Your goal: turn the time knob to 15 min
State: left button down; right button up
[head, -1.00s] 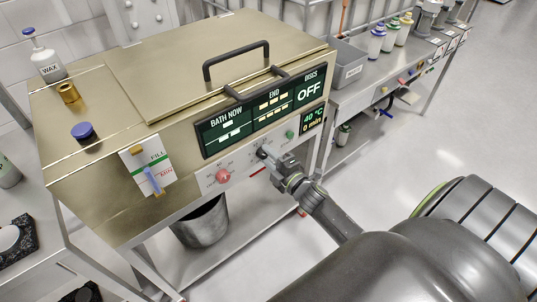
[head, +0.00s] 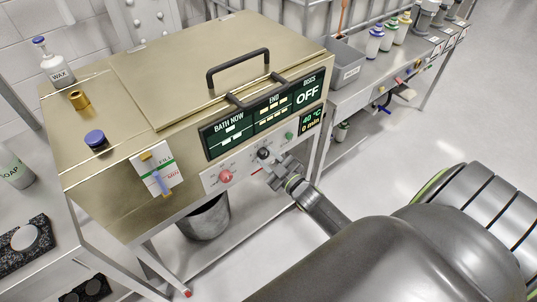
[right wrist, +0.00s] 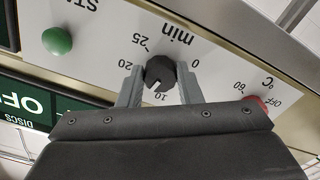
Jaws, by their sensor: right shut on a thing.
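The time knob (head: 263,153) is a small black knob on the white control strip of the brass-coloured bath. In the right wrist view the knob (right wrist: 160,70) sits between the two grey fingers of my right gripper (right wrist: 159,88), which is shut on it. The dial, seen upside down, shows "min" and the figures 0, 10, 20 and 25. A pale mark on the knob lies on the side near the 10. In the head view my right gripper (head: 272,166) reaches the knob from the lower right. My left gripper is not in view.
A red temperature knob (head: 225,176) is left of the time knob. A green button (head: 289,135) is to its right and also shows in the wrist view (right wrist: 57,41). A black lid handle (head: 238,68) rises on top. A metal bucket (head: 205,218) stands below the bath.

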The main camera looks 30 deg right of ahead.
jog(key=shift+m+p, duration=0.4)
jog(key=shift+m, duration=0.6)
jog(key=shift+f, duration=0.1)
jog(key=shift+s, duration=0.1)
jog(key=o, duration=1)
jog(key=s, duration=0.5)
jog(key=s+d+b, duration=0.1)
jog(key=s, duration=1.1)
jog(key=shift+s+d+b, duration=0.15)
jog(key=shift+b, duration=0.2)
